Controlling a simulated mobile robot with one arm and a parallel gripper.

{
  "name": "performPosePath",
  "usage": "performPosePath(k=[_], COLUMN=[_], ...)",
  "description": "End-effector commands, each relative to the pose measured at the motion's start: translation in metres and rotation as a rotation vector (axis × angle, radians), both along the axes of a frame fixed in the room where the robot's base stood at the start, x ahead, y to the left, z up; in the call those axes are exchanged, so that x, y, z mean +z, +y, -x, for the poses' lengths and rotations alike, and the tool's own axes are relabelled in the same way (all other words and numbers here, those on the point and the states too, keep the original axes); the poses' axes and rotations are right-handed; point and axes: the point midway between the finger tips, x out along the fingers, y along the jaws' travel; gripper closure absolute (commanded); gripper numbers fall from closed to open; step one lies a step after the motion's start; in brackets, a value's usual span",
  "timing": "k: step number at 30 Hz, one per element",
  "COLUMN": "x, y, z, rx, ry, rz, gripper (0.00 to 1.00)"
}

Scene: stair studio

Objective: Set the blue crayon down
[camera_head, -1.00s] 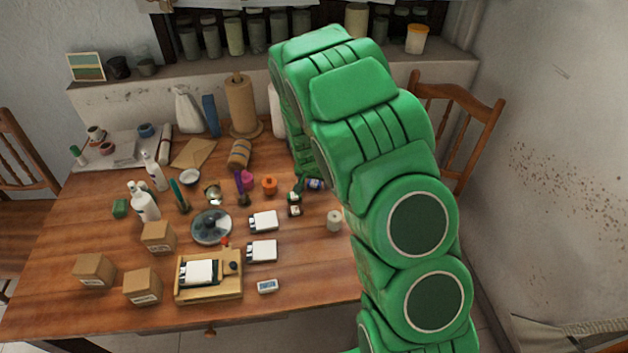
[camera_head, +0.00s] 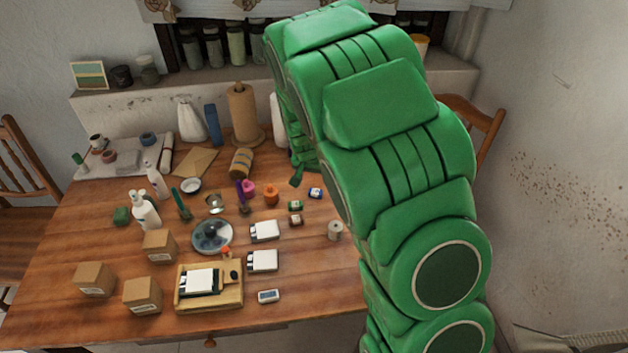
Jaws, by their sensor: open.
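A small blue item (camera_head: 315,193) with a pale label lies on the table right of centre; it is the likeliest blue crayon, but it is too small to be sure. My gripper (camera_head: 297,180) shows only in part below my green arm, just left of the blue item and above the table. It is open and appears apart from the item, with nothing visible in it. Small green (camera_head: 295,206) and brown (camera_head: 296,220) pieces lie just in front of it.
White boxes (camera_head: 264,231), a wooden tray (camera_head: 209,302) and cardboard boxes (camera_head: 142,295) fill the front. My arm hides the table's right side.

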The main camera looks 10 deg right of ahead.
Motion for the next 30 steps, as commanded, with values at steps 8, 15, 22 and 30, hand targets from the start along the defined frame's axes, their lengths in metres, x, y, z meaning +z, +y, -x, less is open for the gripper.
performPosePath(k=[8,15,22,30], x=[0.022,0.023,0.023,0.027], y=[0.003,0.003,0.003,0.003], z=[0.006,0.007,0.007,0.006], rx=[0.0,0.0,0.0,0.0], ry=[0.001,0.001,0.001,-0.001], rz=[0.0,0.0,0.0,0.0], gripper=[0.29,0.29,0.0,0.0])
